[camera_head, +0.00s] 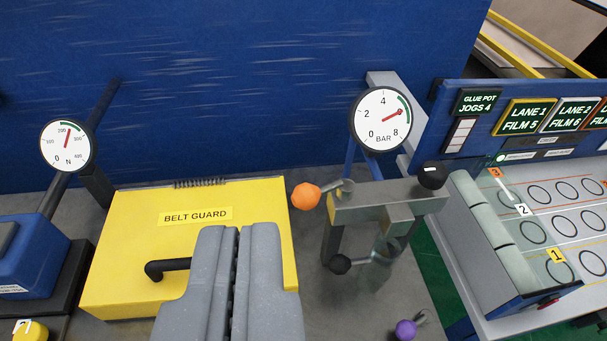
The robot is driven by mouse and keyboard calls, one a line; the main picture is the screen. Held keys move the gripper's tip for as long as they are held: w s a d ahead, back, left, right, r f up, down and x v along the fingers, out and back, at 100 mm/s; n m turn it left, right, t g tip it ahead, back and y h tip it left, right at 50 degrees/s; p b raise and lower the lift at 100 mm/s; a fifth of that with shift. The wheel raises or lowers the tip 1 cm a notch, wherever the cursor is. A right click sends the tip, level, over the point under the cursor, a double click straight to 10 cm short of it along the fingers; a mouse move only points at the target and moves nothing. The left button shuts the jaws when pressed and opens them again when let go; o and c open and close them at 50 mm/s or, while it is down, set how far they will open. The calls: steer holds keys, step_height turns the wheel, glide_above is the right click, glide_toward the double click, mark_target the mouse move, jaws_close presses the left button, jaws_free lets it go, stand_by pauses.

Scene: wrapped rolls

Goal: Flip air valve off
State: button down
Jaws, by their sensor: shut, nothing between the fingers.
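My gripper (239,230) is shut with nothing in it. Its grey fingers are over the front right part of the yellow belt guard. To its right, a grey block (388,201) stands below a round BAR gauge (380,119), whose red needle points up and right, between 4 and 8. An orange knob (306,196) on a short lever sticks out left of the block. A black knob (432,176) sits at its right end. Below are a glassy bowl (378,272) and another black knob (341,264). No label shows which part is the air valve.
The yellow belt guard (120,245) has a black handle (165,269). A gauge marked N (66,146) stands at left. A purple knob (405,329) is at the bottom right. A white panel with circles (585,247) and lit lane signs (527,116) are at right.

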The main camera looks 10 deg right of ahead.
steer(key=w+d+f+m+g+p, duration=0.1)
steer(key=w+d+f+g+p, duration=0.2)
steer(key=w+p, duration=0.6)
steer(key=w+d+f+g+p, duration=0.1)
steer(key=w+f+g+p, duration=0.3)
steer(key=w, duration=0.9)
steer(key=w+d+f+m+g+p, duration=0.1)
steer(key=w+f+g+p, duration=0.2)
steer(key=f+p, duration=0.2)
steer(key=shift+w+d+f+h+p, duration=0.3)
steer(key=shift+d+h+p, duration=0.1)
steer(key=shift+p, duration=0.45)
step_height(320, 180, down, 10)
steer(key=p, duration=0.2)
steer(key=shift+s, duration=0.25)
